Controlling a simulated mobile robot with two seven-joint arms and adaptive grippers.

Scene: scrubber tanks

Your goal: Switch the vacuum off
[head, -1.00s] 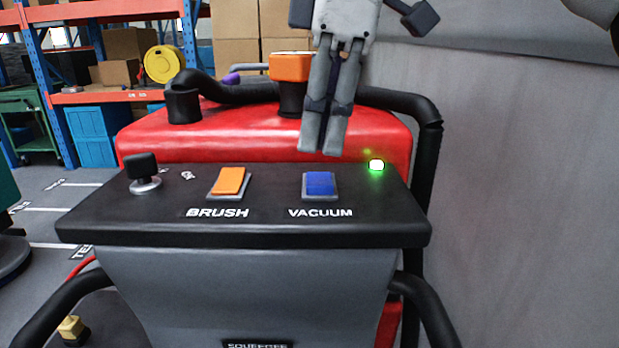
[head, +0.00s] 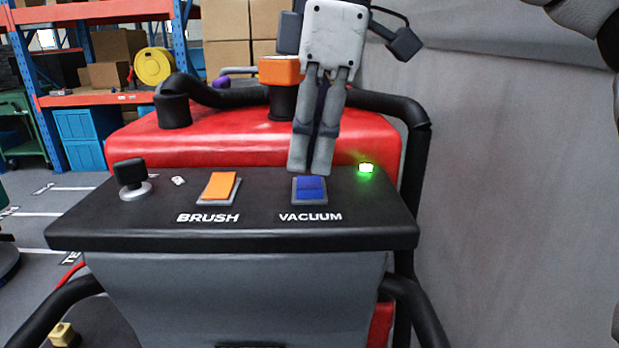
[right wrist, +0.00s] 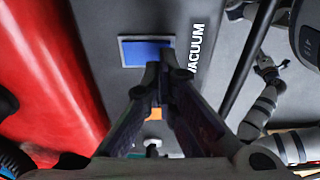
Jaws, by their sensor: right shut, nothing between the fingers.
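The blue vacuum switch (head: 311,189) sits in a grey frame on the black control panel (head: 150,229), above the white word VACUUM. My right gripper (head: 309,172) is shut and empty. Its fingertips point down at the far edge of the switch in the head view. In the right wrist view the fingertips (right wrist: 158,68) overlap the near part of the blue switch (right wrist: 146,52); I cannot tell whether they touch it. A small green light (head: 366,168) glows right of the switch. My left gripper is not seen in the head view.
An orange brush switch (head: 218,186) and a black knob (head: 131,179) sit left on the panel. The red tank (head: 230,137) and an orange-topped cap (head: 281,71) stand behind. Black hose (head: 420,150) runs down the right side, beside a grey wall (head: 520,200).

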